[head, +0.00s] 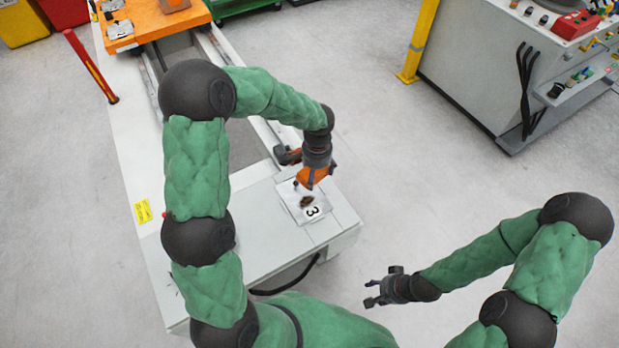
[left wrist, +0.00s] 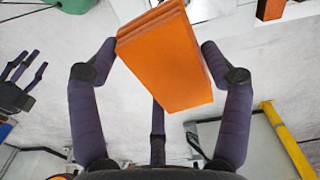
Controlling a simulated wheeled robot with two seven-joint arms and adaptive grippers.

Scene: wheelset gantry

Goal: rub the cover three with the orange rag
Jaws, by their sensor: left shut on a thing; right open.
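Cover three (head: 290,190) is a light plate marked with a black "3" on the near end of the pale gantry bed (head: 262,232). A small dark brown patch (head: 306,202) shows on it. My left gripper (head: 311,168) is over the cover's far right edge, shut on the folded orange rag (head: 313,178). In the left wrist view the rag (left wrist: 170,60) sits as a thick block between the fingers. I cannot tell whether it touches the cover. My right gripper (head: 374,291) is open and empty, right of the bed, above the floor.
An orange carriage (head: 150,22) stands on the bed's far end. A red and yellow bar (head: 92,66) is at the left. A yellow post (head: 418,42) and a grey control cabinet (head: 480,75) stand at the right. The floor between is clear.

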